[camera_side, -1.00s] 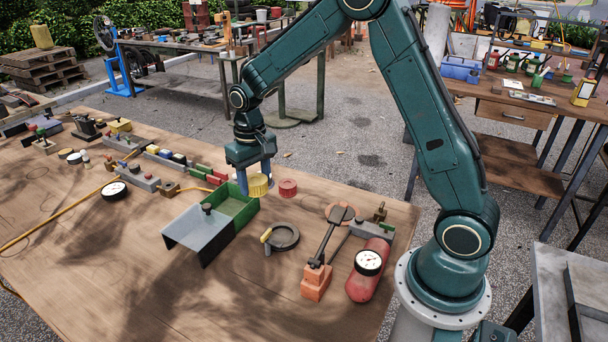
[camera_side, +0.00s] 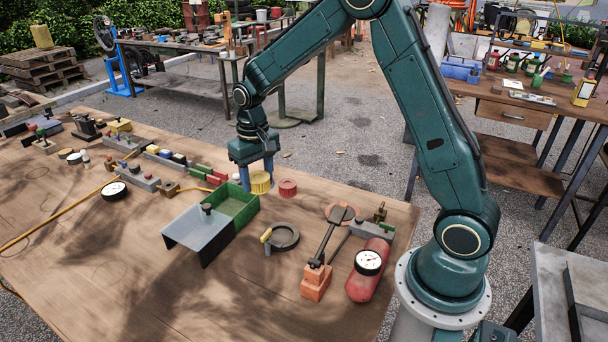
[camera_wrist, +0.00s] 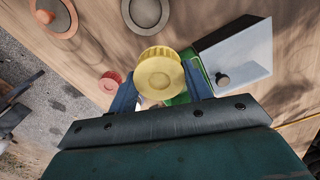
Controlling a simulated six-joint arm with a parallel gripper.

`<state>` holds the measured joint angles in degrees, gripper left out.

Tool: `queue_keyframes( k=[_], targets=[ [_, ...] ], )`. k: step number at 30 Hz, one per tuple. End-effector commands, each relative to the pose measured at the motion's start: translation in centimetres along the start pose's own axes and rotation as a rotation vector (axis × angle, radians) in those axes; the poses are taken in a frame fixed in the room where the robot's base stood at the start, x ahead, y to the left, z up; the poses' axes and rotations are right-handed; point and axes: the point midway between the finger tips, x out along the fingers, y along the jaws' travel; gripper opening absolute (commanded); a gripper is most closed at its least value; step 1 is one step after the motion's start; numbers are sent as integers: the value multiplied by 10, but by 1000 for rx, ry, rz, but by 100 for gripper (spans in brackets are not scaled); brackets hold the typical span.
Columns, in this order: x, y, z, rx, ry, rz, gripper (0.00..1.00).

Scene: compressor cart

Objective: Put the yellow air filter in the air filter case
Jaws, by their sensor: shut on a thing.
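The yellow air filter (camera_side: 260,182) is a ribbed round cylinder. My gripper (camera_side: 257,180) is shut on it, with one blue finger on each side. The wrist view shows the filter (camera_wrist: 159,74) between the fingertips (camera_wrist: 160,88). The air filter case (camera_side: 240,206) is a green open box with a grey lid (camera_side: 200,232) with a black knob, lying open toward the front left. The filter is just behind the case's far right corner. I cannot tell how high it is above the table. In the wrist view, the green case is partly hidden behind the filter and a finger.
A red round filter (camera_side: 288,188) stands close to the right of the yellow one. A dark ring with a yellow handle (camera_side: 282,238) lies in front. Several small blocks line the left.

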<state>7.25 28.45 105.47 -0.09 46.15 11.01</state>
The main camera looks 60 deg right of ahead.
Motion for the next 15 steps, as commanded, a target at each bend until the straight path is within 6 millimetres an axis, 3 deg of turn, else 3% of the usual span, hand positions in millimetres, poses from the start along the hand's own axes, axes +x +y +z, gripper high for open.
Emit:
queue_keyframes(
  k=[6,15],
  targets=[
    [-21,63,-7,344,4,-1,27],
    [-48,143,-1,801,4,-1,27]
  ],
)
